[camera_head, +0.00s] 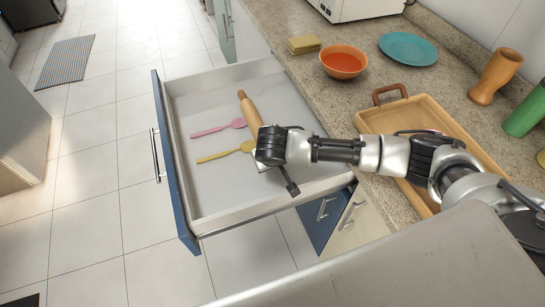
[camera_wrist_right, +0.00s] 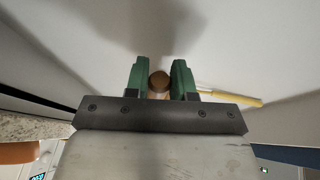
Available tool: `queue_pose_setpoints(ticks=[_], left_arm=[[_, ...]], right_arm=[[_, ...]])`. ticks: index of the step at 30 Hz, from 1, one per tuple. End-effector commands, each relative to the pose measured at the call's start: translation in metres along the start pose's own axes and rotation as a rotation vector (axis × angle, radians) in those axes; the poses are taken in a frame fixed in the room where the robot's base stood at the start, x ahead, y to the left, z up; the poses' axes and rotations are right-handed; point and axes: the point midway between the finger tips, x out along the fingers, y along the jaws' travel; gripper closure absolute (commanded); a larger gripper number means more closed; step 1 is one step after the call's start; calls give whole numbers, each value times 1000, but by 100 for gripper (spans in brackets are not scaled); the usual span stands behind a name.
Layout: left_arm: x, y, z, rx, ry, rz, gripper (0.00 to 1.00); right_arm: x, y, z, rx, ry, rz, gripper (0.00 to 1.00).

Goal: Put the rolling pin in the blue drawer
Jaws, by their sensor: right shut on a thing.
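The blue drawer (camera_head: 172,165) is pulled fully open below the counter. The wooden rolling pin (camera_head: 249,112) is over the back half of the drawer's interior, its handle pointing away from me. My right gripper (camera_head: 262,150) is above the drawer and is shut on the rolling pin. In the right wrist view, the round brown end of the rolling pin (camera_wrist_right: 159,82) sits between the green fingers of my right gripper (camera_wrist_right: 160,78). I cannot tell whether the pin touches the drawer floor. My left gripper is out of view.
A pink spoon (camera_head: 217,128) and a yellow spoon (camera_head: 225,153) lie in the drawer. The counter holds a wooden tray (camera_head: 398,112), an orange bowl (camera_head: 343,62), a teal plate (camera_head: 408,48), sponges (camera_head: 303,44), a wooden vase (camera_head: 496,75) and a green bottle (camera_head: 526,110). The drawer's front part is free.

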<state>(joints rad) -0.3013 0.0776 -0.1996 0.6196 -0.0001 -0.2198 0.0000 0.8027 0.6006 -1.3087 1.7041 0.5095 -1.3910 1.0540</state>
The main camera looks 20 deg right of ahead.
Motion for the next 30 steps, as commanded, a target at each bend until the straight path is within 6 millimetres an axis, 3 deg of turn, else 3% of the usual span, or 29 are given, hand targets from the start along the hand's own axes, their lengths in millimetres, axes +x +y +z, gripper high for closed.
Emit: queue_pose_setpoints(ticks=[6,7,11,22,26,30], left_arm=[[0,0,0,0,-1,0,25],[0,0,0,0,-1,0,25],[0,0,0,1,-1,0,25],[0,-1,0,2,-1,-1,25],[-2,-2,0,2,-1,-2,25],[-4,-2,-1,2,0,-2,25]], right_arm=[[2,-1,0,1,4,-1,100],[3,-1,1,0,1,-1,71],[3,-1,1,0,1,-1,51],[-2,0,-2,-1,3,-1,50],[-22,0,-4,-1,3,-5,50],[-53,1,-4,0,3,-5,50]])
